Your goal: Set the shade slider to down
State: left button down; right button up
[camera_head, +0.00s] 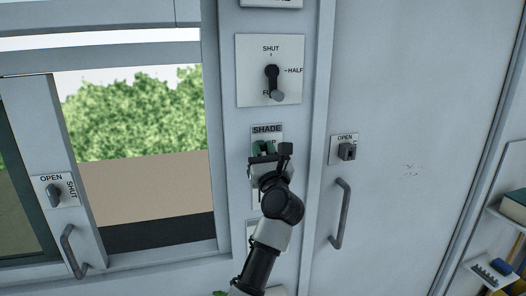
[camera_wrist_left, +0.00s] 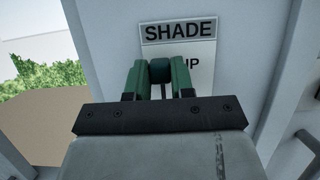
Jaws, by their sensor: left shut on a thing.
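The shade slider's white plate, headed SHADE (camera_head: 267,129), is on the wall post between the window and the door. It also shows in the left wrist view (camera_wrist_left: 205,52). My left gripper (camera_head: 264,147) is in front of the plate's upper part, beside the UP mark. Its green fingers (camera_wrist_left: 157,78) are shut on the dark round slider knob (camera_wrist_left: 160,70), which is near the top of the plate. My gripper and arm hide most of the plate below. My right gripper is not in view.
A rotary knob (camera_head: 272,80) marked SHUT and HALF is above the slider. An OPEN/SHUT switch (camera_head: 347,151) and a door handle (camera_head: 340,214) are to the right. A window with another OPEN/SHUT switch (camera_head: 53,192) is at left. Shelves (camera_head: 505,215) stand at far right.

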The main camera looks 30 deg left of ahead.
pick_arm(q)
notch_tip(320, 180, down, 17)
jog(key=b, duration=1.4)
jog(key=shift+f+b, duration=0.7)
jog(key=shift+f, duration=0.15)
jog(key=c, duration=1.1)
grip_release()
jog(key=shift+o, duration=0.7)
